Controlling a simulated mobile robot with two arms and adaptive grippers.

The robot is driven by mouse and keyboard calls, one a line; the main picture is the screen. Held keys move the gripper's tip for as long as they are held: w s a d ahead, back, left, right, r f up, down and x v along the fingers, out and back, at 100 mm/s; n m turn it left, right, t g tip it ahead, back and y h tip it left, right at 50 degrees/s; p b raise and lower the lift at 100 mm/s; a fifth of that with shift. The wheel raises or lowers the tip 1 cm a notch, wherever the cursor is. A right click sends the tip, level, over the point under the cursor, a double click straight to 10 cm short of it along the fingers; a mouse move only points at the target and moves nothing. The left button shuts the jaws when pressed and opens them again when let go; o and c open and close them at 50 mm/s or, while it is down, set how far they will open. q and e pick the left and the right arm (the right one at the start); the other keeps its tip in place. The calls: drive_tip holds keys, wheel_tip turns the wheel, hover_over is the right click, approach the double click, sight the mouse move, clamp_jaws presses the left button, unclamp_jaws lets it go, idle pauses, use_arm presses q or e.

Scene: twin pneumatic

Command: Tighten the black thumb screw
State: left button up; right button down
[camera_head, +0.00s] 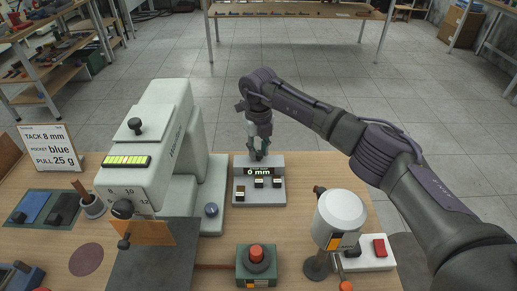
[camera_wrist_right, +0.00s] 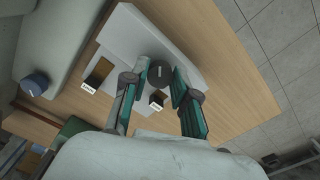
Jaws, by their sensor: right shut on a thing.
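My right gripper (camera_head: 258,156) reaches down to the back of a grey box (camera_head: 241,160) whose display reads 0 mm. In the right wrist view my gripper (camera_wrist_right: 161,78) is shut on a dark round knob (camera_wrist_right: 160,74), between its fingertips at the grey box. In the head view the fingers hide this knob. The white machine at left carries a black knob on top (camera_head: 135,125), a black dial (camera_head: 122,208) and a small black knob by the orange plate (camera_head: 123,243). I cannot tell which black part is the thumb screw. My left gripper is out of view.
A green box with a red button (camera_head: 256,254) stands at the front. A white cylinder on a stand (camera_head: 340,214) and a white box with a red button (camera_head: 380,247) stand right. A sign (camera_head: 50,148) reads tack 8 mm, pocket blue, pull 25 g.

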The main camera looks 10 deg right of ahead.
sight(259, 152)
drive_tip(key=m, duration=0.4)
drive_tip(key=shift+m, duration=0.3)
drive_tip(key=shift+m+p, duration=0.45)
drive_tip(key=shift+m, duration=1.55)
drive_tip(key=c, duration=0.9)
unclamp_jaws()
wheel_tip(259, 152, up, 12)
